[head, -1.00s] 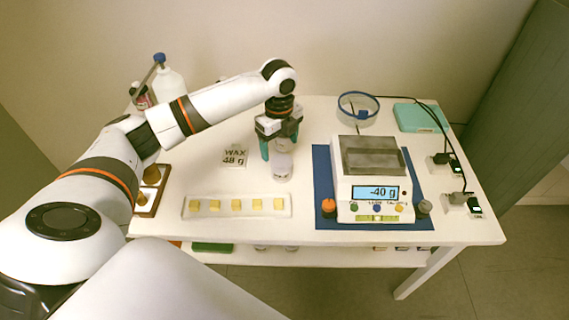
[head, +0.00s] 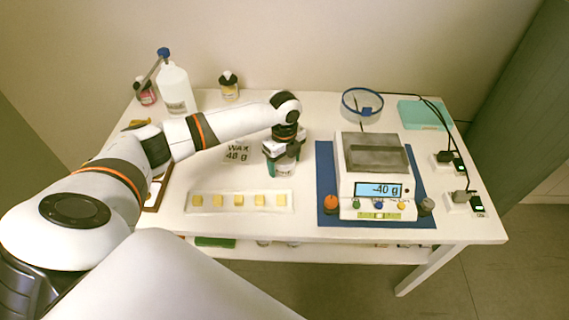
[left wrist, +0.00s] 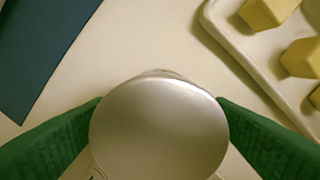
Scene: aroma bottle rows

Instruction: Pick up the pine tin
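A pale round tin with a plain silvery lid (left wrist: 158,125) stands on the table, left of the scale. My left gripper (head: 283,167) is lowered over it, pointing down, with one green finger on each side. In the head view the gripper hides most of the tin, and its label cannot be read. In the left wrist view the lid covers the inner edges of both fingers, so whether they press on the tin or stand just clear cannot be told. My right gripper is not in view.
A tray of yellowish cubes (head: 219,210) lies in front of the tin. A scale (head: 374,208) reading -40 g stands on a blue mat (head: 326,179) to the right. A "WAX 48 g" card (head: 238,152) lies left. Bottles (head: 176,91) stand at the back left.

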